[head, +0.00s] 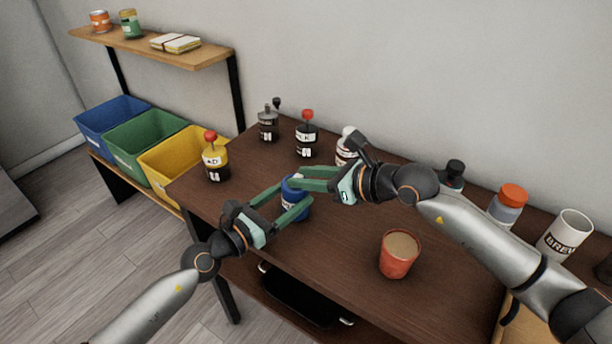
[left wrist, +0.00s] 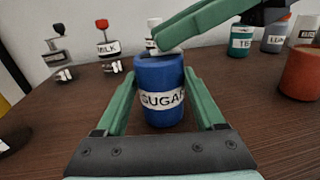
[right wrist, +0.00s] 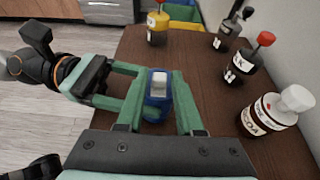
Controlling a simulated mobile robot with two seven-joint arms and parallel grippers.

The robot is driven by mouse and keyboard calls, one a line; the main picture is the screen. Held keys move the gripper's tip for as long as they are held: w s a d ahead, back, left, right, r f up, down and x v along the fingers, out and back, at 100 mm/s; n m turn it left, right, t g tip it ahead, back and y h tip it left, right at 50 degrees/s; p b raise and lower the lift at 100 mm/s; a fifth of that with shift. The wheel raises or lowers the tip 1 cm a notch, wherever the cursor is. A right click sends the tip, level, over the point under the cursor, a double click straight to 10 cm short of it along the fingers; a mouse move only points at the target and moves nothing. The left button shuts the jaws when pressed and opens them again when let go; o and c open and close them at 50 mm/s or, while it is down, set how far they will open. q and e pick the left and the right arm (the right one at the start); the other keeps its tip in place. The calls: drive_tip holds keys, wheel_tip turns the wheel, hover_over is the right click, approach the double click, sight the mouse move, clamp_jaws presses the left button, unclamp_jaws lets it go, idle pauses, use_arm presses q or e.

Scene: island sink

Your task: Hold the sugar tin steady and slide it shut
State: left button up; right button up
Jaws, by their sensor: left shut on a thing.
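The blue sugar tin (head: 291,191) stands upright on the dark wooden table. Its white SUGAR label faces my left wrist camera on the tin (left wrist: 160,75). A white piece (right wrist: 158,84) shows on its top in the right wrist view; how far the tin is open cannot be told. My left gripper (left wrist: 162,82) is shut on the tin's body, one finger on each side. My right gripper (right wrist: 159,88) is open just above the tin, its fingers on either side of the white piece with gaps. One green finger hides part of the top in the left wrist view.
An orange cup (head: 399,256) stands to the right of the tin. The milk bottle (head: 306,138), a grey bottle (head: 267,126) and a yellow-black bottle (head: 215,162) stand behind and left. An orange-lidded jar (head: 508,203) and white mug (head: 565,236) stand at the right.

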clamp_jaws()
idle(1.1)
